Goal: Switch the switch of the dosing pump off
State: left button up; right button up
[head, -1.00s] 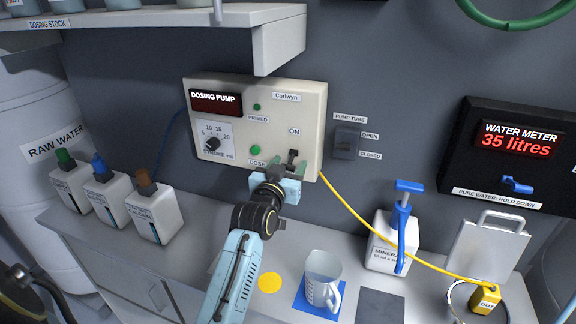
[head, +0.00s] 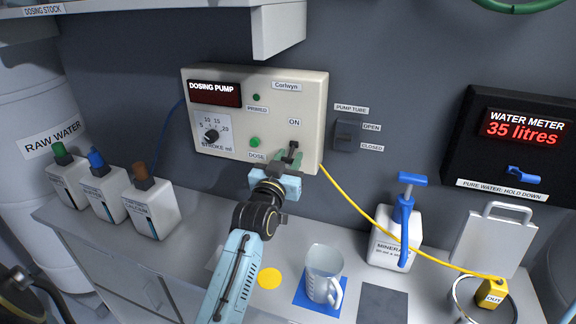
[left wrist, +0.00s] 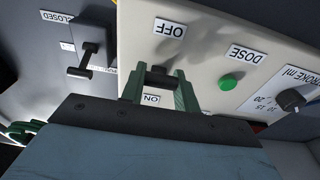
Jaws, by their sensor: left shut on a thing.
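The dosing pump (head: 232,165) is a cream box on the back wall, with ON marked above its black switch (head: 293,147). In the left wrist view the switch (left wrist: 158,76) sits between the OFF and ON labels, with ON partly covered. My left gripper (head: 287,158) is at the switch, its green fingers on either side of the lever. The left wrist view shows the fingers (left wrist: 158,88) shut on it. The lever's exact tilt is hard to tell. My right gripper is not in view.
A pump tube switch (head: 346,134) is just right of the pump. A yellow cable (head: 352,208) runs down to the right. A shelf (head: 190,18) hangs above. Below stand a jug (head: 322,268) on a blue mat, a mineral bottle (head: 385,247) and several white bottles (head: 150,210).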

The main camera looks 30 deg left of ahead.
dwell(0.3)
pick_arm(q)
jog(key=o, duration=1)
jog(key=shift+s, duration=0.15)
jog(key=b+v, duration=0.1)
jog(key=v, duration=1.2)
jog(key=shift+d+b, duration=0.1)
jog(key=shift+b, duration=0.3)
